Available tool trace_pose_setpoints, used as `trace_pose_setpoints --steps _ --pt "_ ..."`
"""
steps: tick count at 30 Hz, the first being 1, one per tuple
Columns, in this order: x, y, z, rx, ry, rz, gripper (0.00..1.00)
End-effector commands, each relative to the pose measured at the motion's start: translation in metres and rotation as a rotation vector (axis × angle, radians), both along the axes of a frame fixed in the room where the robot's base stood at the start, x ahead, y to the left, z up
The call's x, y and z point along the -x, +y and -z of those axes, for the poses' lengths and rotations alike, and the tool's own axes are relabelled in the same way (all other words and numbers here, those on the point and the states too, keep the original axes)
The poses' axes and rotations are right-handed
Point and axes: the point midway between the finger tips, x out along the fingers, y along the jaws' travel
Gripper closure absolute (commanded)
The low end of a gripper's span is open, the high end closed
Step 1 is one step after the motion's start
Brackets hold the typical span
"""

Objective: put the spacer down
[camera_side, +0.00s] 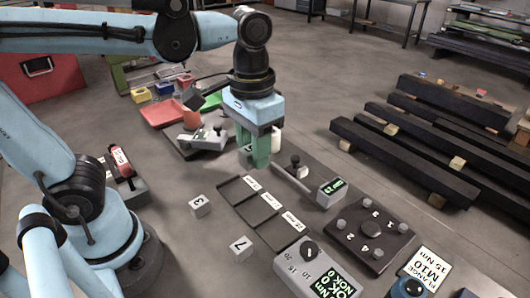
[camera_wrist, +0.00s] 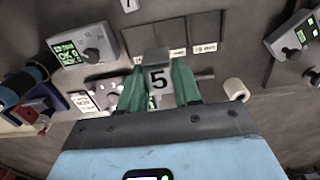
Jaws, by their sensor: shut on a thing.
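My gripper (camera_side: 260,160) has green fingers and points down near the far end of the labelled trays in the side view. In the wrist view its fingers (camera_wrist: 160,88) are shut on a grey spacer (camera_wrist: 158,79) marked 5. In the side view the fingers mostly hide this spacer. Two more grey cubes, marked 3 (camera_side: 199,206) and 7 (camera_side: 241,249), sit on the floor left of the trays. The dark labelled trays (camera_side: 270,219) lie in a row; no block shows in them. I cannot tell how high the held spacer is.
A torque wrench (camera_side: 331,192) with a green display lies right of the trays. A dial tester (camera_side: 314,270) stands at their near end, beside a dark numbered plate (camera_side: 372,235). A white cylinder (camera_wrist: 236,89) is right of my fingers in the wrist view. Black beams (camera_side: 400,160) lie right.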

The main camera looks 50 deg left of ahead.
Motion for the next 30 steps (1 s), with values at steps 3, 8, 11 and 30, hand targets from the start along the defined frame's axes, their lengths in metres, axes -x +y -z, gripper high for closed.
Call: trace_pose_setpoints --steps 3,8,11,30 --pt "-0.032 0.029 -0.006 0.000 0.000 -0.015 0.99" --pt "-0.056 0.059 -0.010 0.000 0.000 -0.012 0.99" --pt "-0.063 0.069 -0.011 0.000 0.000 -0.011 0.99" --pt "0.040 0.077 0.044 -0.001 -0.002 -0.008 0.99"
